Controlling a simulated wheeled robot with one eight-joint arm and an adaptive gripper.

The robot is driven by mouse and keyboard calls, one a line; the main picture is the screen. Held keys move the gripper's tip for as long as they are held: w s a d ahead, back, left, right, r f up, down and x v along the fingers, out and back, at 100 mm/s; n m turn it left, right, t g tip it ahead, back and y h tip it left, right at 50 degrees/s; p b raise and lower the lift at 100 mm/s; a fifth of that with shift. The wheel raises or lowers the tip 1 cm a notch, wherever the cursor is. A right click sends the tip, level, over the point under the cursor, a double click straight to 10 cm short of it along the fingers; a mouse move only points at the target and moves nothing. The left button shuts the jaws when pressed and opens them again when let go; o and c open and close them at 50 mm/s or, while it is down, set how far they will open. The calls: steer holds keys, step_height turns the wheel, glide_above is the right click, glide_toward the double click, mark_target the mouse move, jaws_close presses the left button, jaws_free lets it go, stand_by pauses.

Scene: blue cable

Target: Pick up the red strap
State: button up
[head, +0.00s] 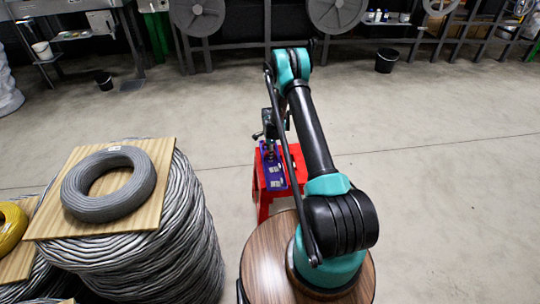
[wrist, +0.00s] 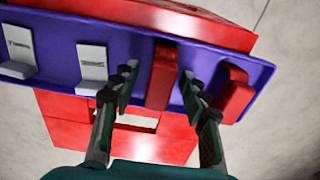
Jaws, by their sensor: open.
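In the wrist view, a red strap (wrist: 161,78) lies across the purple tray (wrist: 58,28), between the two fingers of my gripper (wrist: 157,82). A second red strap (wrist: 235,92) lies to the right, just outside the right finger. My gripper is open, with a visible gap between each finger and the middle strap. In the head view, my gripper (head: 269,137) is over the far part of the purple tray (head: 277,183), partly hidden by my arm. The straps cannot be made out there.
Two white items (wrist: 92,62) sit on the tray to the left. The tray rests on a red stool (head: 262,205). A large grey cable coil (head: 190,235) with a board and smaller grey ring (head: 108,183) stands left.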

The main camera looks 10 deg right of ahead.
steer(key=c, duration=0.9)
steer(key=shift+r, duration=0.1)
